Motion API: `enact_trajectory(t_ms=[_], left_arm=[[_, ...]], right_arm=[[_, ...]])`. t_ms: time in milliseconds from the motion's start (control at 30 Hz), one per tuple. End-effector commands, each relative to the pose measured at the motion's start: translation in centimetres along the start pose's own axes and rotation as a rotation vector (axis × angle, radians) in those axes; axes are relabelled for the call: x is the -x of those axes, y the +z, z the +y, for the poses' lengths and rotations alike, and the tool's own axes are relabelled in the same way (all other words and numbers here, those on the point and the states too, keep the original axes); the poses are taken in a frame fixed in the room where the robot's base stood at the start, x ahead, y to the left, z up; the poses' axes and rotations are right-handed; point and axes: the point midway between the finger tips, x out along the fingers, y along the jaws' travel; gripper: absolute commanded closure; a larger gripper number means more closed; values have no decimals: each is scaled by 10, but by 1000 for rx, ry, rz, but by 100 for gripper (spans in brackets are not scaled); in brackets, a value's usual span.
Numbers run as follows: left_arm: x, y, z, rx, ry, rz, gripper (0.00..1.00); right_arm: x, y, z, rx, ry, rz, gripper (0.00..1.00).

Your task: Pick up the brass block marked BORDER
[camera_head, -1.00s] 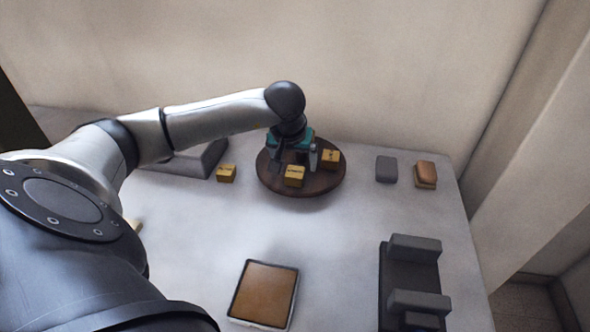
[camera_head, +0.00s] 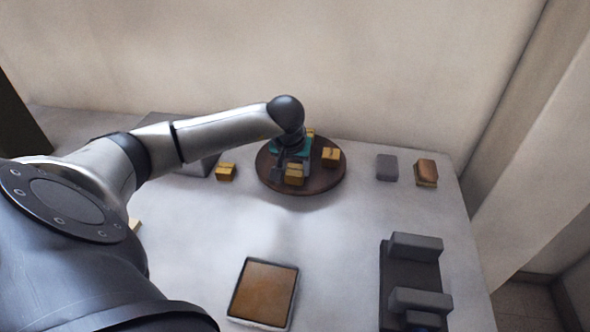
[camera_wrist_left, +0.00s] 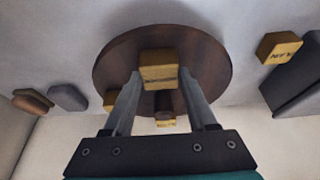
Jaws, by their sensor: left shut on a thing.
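A brass block (camera_head: 294,174) is at the front of the round dark wooden turntable (camera_head: 330,182). My left gripper (camera_head: 289,168) is down over it and shut on it. In the left wrist view the same block (camera_wrist_left: 159,76) sits between the two fingers, with dark lettering too blurred to read surely as BORDER. A second brass block (camera_head: 331,154) is on the turntable at the right. Another block (camera_head: 311,132) shows partly behind the gripper. One more brass block (camera_head: 225,172) stands on the table left of the turntable. My right gripper is not in view.
A grey block (camera_head: 387,168) and a brown-topped pad (camera_head: 426,172) lie at the right. A brown-topped tray (camera_head: 264,292) and a dark stepped rack (camera_head: 412,270) are in front. A grey wedge-shaped thing (camera_head: 197,165) is partly behind my arm. The middle table is clear.

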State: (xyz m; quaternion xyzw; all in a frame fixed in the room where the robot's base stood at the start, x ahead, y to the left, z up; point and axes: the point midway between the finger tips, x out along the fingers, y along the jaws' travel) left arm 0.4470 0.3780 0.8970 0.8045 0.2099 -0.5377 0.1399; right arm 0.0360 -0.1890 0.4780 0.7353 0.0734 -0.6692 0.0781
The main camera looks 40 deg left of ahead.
Motion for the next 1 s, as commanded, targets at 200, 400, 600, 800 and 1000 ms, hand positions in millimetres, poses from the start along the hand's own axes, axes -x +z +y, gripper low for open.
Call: enact_trajectory(t_ms=[200, 400, 600, 800, 1000], left_arm=[[0, 0, 0, 0, 0, 1, 80], [0, 0, 0, 0, 0, 1, 100], [0, 0, 0, 0, 0, 1, 100], [2, -2, 0, 1, 2, 5, 100], [2, -2, 0, 1, 2, 5, 100]], right_arm=[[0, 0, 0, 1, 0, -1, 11], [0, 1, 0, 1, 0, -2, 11], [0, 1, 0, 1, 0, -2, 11], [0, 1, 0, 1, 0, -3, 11], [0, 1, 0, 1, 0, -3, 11]])
